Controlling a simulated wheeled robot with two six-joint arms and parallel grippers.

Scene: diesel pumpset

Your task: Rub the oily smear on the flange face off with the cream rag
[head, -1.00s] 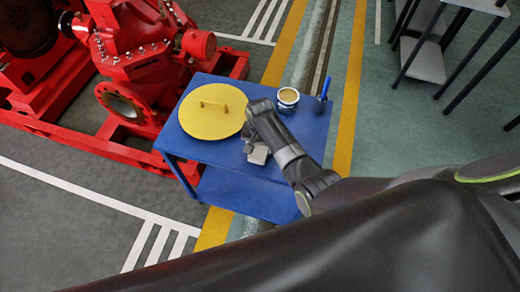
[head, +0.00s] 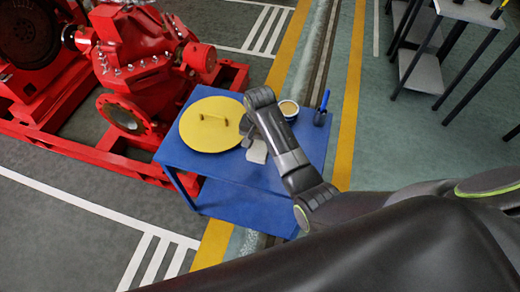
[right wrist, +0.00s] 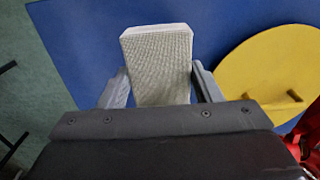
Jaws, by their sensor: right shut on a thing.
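The cream rag (head: 257,152) looks like a pale, block-shaped folded pad. My right gripper (head: 249,135) is shut on it over the blue table, beside the yellow disc. In the right wrist view the rag (right wrist: 158,65) stands out between the two fingers of the right gripper (right wrist: 160,88), and its woven face shows. A red round flange (head: 112,99) with an open bore faces the table from the pump, left of the gripper and well apart from it. I cannot make out the smear on it. My left gripper is not in view.
The blue table (head: 240,203) holds a yellow disc with a handle (head: 205,135), a tin (head: 289,108) partly behind my arm, and a blue-handled tool (head: 322,110). The red pump (head: 135,50) and its frame stand at left. Grey shelving (head: 425,70) stands at right.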

